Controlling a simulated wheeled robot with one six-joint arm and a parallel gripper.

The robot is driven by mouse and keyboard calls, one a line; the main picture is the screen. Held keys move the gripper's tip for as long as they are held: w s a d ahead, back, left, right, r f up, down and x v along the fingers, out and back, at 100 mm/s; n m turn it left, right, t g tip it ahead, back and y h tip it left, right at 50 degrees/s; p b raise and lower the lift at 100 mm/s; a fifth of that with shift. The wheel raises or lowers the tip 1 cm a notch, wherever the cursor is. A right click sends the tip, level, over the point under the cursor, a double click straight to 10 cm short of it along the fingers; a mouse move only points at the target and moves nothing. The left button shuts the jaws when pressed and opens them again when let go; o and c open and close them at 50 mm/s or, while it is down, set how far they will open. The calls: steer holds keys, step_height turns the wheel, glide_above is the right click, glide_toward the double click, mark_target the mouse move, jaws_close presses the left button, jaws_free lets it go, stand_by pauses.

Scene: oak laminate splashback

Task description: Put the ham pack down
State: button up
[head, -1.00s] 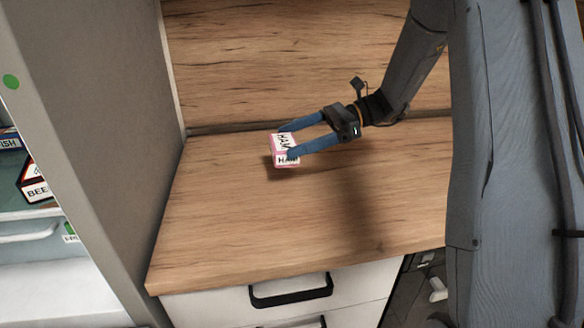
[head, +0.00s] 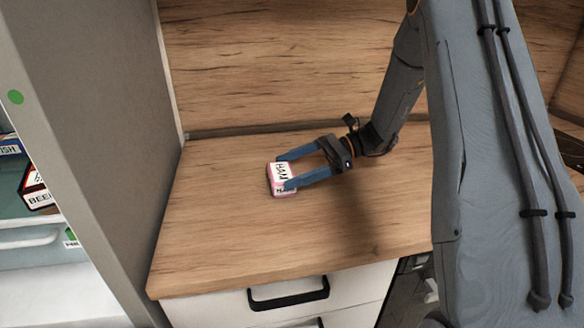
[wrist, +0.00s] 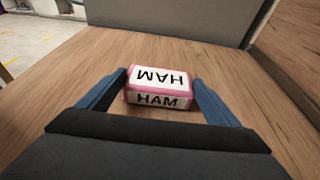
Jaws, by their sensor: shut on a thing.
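The ham pack (head: 279,178) is a small pink and white box lettered HAM, over the back part of the wooden counter. My gripper (head: 285,171) comes from the right, its blue fingers shut on the pack's two sides. In the wrist view the pack (wrist: 159,81) sits upright between the fingertips (wrist: 159,88), one at each side. The pack is at or very near the counter top (head: 230,235); I cannot tell whether its underside touches.
A tall grey panel (head: 95,110) stands at the counter's left edge. Left of it is an open fridge with a beef box (head: 38,190) on a shelf. The wooden splashback (head: 280,65) rises behind. The counter in front and left of the pack is clear.

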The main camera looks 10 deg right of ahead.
mark_target(278, 172)
steer(key=o, duration=1.2)
steer(key=shift+b, duration=0.4)
steer(key=b+v, duration=0.1)
steer(key=v, duration=0.6)
steer(key=shift+d+f+b, duration=0.1)
steer(key=shift+d+b, duration=0.1)
steer(key=shift+b, duration=0.15)
steer(key=shift+a+p, duration=0.15)
steer(key=shift+p, duration=0.15)
steer(key=shift+w+a+r+h+p, duration=0.1)
steer(key=shift+a+r+h+p, duration=0.15)
steer(key=shift+a+p, duration=0.25)
steer(key=shift+w+a+r+h+p, duration=0.1)
steer(key=shift+a+r+h+p, duration=0.15)
steer(key=shift+a+p, duration=0.25)
steer(key=shift+x, duration=0.85)
steer(key=shift+s+p+x, duration=0.2)
steer(key=shift+p+x, duration=0.8)
steer(key=shift+x, duration=2.4)
